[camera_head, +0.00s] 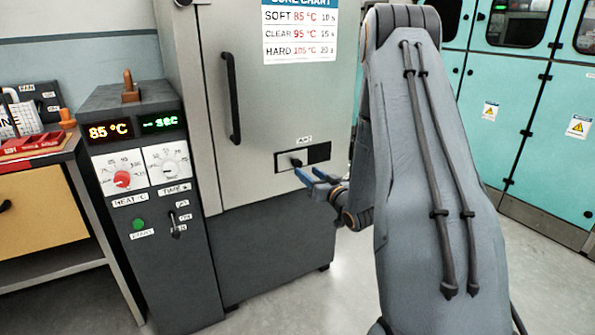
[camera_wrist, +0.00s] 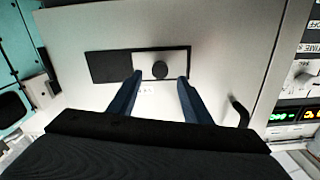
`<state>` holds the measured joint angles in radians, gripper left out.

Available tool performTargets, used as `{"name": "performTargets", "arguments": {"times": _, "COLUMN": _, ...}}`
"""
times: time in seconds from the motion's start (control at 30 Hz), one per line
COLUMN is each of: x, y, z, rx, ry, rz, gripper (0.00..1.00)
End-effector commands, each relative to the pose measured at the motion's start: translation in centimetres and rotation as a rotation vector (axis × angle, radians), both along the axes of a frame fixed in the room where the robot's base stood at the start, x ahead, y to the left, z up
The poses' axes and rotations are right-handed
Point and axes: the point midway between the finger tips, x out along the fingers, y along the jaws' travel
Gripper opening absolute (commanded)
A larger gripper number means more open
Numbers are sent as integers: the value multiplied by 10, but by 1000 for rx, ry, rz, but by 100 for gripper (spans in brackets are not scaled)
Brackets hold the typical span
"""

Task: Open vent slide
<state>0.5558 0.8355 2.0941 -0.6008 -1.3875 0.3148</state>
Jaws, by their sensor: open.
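The vent slide (camera_head: 288,161) is a pale plate with a dark round knob, set in a dark slot on the front of the grey oven door. A dark stretch of the slot (camera_head: 319,153) shows on its right. In the wrist view the vent slide (camera_wrist: 174,67) shows with its knob (camera_wrist: 160,70) between my blue fingers, and the dark part of the slot is on the left. My gripper (camera_head: 305,176) is open at the vent, its fingers on either side of the knob (camera_head: 297,162). I cannot tell whether the fingers touch the plate.
A vertical black door handle (camera_head: 232,98) stands left of the vent; it also shows in the wrist view (camera_wrist: 241,112). A control panel with a red dial (camera_head: 122,179) is further left. Teal cabinets (camera_head: 500,130) stand at the right. Bare floor (camera_head: 300,300) lies in front.

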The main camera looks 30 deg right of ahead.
Motion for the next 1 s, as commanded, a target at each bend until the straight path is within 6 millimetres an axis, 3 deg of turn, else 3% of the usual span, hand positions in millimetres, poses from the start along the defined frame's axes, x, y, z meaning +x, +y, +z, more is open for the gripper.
{"name": "performTargets", "arguments": {"times": 0.5, "x": 66, "y": 2, "z": 0, "rx": 0, "ry": -10, "rz": 2, "gripper": 45}}
{"name": "performTargets", "arguments": {"times": 0.93, "x": 77, "y": 2, "z": 1, "rx": 1, "ry": -7, "rz": 1, "gripper": 45}}
{"name": "performTargets", "arguments": {"times": 1.0, "x": 77, "y": 2, "z": 1, "rx": 1, "ry": -7, "rz": 1, "gripper": 33}}
